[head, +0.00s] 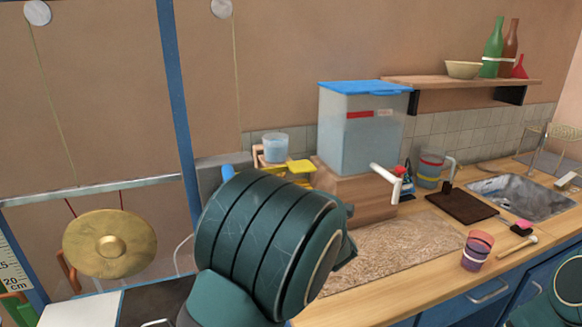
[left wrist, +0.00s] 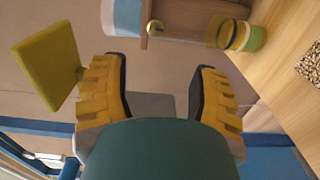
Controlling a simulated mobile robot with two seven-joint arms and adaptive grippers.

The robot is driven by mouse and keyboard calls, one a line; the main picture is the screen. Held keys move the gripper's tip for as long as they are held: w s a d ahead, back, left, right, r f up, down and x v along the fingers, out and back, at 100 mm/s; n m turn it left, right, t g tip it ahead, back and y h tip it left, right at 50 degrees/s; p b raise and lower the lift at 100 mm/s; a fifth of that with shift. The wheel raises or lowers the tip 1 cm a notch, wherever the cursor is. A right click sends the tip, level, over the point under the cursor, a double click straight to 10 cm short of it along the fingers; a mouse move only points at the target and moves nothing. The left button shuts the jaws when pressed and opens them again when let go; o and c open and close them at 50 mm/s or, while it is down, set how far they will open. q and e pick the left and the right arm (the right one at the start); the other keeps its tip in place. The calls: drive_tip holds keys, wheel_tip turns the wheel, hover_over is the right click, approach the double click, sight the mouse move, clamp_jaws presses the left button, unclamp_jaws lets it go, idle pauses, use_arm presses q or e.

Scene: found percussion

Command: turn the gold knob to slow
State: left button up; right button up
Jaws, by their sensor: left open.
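In the left wrist view, a small gold ring-shaped part (left wrist: 155,28) shows at the top, against a wooden piece (left wrist: 195,14). It may be the gold knob; I cannot read any slow mark. My left gripper (left wrist: 160,66) is open, its two yellow fingers with black pads spread apart and nothing between them. The gold part lies beyond the gap, apart from both fingers. In the head view, my dark green left arm covers most of the space in front of the wooden stand (head: 362,196), and I cannot make out the knob. My right gripper is out of view.
A clear tank (head: 362,135) with a blue lid stands on the wooden stand. A brass gong (head: 108,243) hangs at left. A yellow plate (left wrist: 48,66) is beside the left finger. A purple-and-orange cup (head: 477,250) stands near the counter's front edge, with a sink (head: 525,198) behind.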

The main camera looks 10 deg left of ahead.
sight(282, 174)
use_arm(q)
drive_tip(key=x, duration=0.9)
drive_tip(key=b+x, duration=0.1)
drive_tip(key=x, duration=0.3)
drive_tip(key=shift+w+a+r, duration=0.25)
drive_tip(key=shift+a+r, duration=0.1)
drive_tip(key=shift+r, duration=0.05)
clamp_jaws()
